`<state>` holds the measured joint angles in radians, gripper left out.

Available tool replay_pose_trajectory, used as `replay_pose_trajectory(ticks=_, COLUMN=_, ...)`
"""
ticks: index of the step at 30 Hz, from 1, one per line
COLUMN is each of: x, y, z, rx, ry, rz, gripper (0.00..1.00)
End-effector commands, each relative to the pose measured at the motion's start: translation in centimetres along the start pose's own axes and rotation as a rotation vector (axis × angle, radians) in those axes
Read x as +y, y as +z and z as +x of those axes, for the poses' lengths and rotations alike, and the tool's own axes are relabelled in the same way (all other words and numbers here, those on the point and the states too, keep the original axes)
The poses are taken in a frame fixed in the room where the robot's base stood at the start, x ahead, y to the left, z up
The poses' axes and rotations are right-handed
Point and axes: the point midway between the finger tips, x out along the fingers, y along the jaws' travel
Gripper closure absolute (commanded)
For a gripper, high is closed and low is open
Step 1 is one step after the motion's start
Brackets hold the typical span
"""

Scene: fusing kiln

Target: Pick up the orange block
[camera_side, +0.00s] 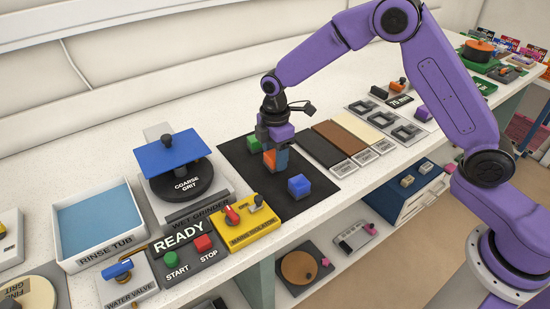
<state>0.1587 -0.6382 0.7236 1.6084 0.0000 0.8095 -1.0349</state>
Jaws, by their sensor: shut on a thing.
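The orange block (269,159) is between the fingers of my gripper (270,152), over the black mat (245,170). My gripper points down and is shut on the block. One finger hides part of the block. I cannot tell whether the block touches the mat or is slightly above it. A blue block (299,186) sits on the mat to the front right of the gripper. A green block (253,142) sits on the mat behind and to the left, partly near the gripper.
The wet grinder (185,185) with a blue plate (170,153) stands left of the mat. A yellow mains isolator box (250,226) and a start/stop panel (180,257) lie in front. Coloured panels (335,137) lie to the right.

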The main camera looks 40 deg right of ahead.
Motion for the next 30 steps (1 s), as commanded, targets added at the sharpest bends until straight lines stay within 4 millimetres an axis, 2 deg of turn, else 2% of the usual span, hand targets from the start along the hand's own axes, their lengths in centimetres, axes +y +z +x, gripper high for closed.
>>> replay_pose_trajectory(ticks=4, x=0.0, y=-0.1, z=-2.2, rx=0.002, ry=0.004, rz=-0.001, gripper=0.86)
replay_pose_trajectory(ticks=15, x=-5.0, y=2.0, z=-8.3, rx=0.003, ry=0.004, rz=-0.002, gripper=0.86)
replay_pose_trajectory(ticks=21, x=-8.7, y=3.5, z=-9.8, rx=0.001, ry=0.002, rz=-0.001, gripper=0.86)
replay_pose_trajectory(ticks=30, x=-12.0, y=4.9, z=-11.4, rx=0.001, ry=0.002, rz=0.0, gripper=0.86)
